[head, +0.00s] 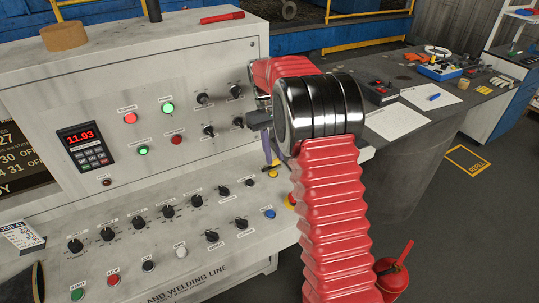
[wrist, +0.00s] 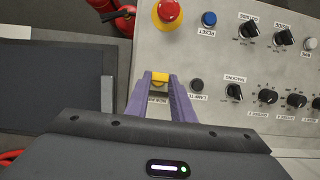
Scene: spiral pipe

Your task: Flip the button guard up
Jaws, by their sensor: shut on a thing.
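The yellow button guard (wrist: 160,79) sits on the sloped front panel, between the two purple fingertips of my gripper (wrist: 159,84) in the wrist view. The fingers are shut on it, one on each side. In the head view, a small yellow part of the guard (head: 272,174) shows just below my purple fingers (head: 269,152). The button under the guard is mostly hidden, and I cannot tell how far the guard is tilted. A label by it is partly covered by my fingers.
A red emergency stop (wrist: 168,10) on a yellow base and a blue reset button (wrist: 209,19) are close by. A black lamp-test button (wrist: 197,85) is beside the guard. Several black knobs line the panel. A keypad display (head: 84,144) reads 11.93. A side table (head: 445,90) stands right.

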